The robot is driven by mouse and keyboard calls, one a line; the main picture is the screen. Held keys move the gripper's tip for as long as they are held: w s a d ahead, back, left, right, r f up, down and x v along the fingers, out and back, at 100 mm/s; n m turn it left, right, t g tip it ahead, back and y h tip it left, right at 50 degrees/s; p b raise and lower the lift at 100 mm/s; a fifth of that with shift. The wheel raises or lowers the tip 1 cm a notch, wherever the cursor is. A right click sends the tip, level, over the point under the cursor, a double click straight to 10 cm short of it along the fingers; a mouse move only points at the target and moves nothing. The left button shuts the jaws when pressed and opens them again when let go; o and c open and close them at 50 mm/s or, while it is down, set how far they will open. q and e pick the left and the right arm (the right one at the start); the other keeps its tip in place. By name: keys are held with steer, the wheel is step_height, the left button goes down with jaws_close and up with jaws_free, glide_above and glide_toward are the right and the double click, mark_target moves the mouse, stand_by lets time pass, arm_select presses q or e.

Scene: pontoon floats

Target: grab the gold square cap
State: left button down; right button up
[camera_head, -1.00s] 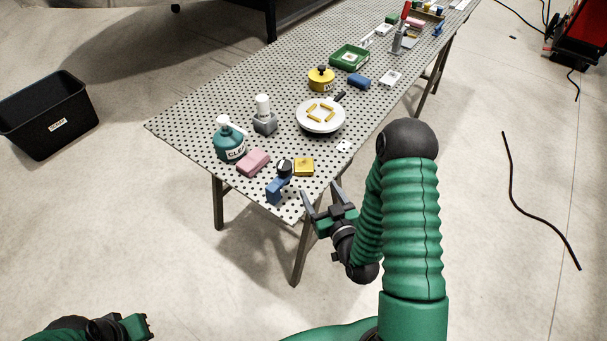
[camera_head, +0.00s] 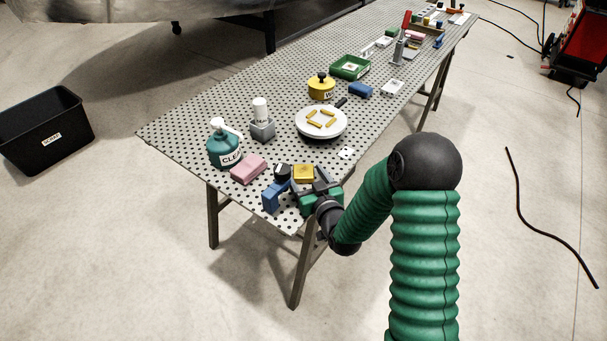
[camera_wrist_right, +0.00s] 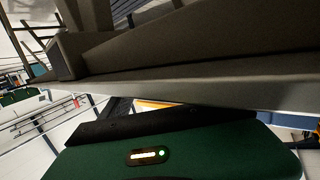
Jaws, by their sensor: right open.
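The gold square cap (camera_head: 303,172) lies near the front corner of the perforated table. My right gripper (camera_head: 306,182) is at the cap's near side, with its fingers reaching beside it; the head view does not clearly show whether they touch it. The gripper is open. In the right wrist view a finger and the green gripper body fill most of the picture, and only a thin orange-gold strip (camera_wrist_right: 158,103) shows, probably the cap. My left gripper is out of the head view.
A blue block (camera_head: 273,196) and a black knob (camera_head: 282,171) stand close to the left of the cap. A pink block (camera_head: 248,169), teal bottle (camera_head: 223,150) and white dish (camera_head: 321,135) with yellow pieces lie farther back. The table (camera_head: 165,130) ends just before the cap.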

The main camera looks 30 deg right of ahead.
steer(key=shift+c, duration=0.4)
steer(key=c, duration=1.4)
steer(key=shift+c, duration=0.2)
steer(key=shift+r, duration=0.15)
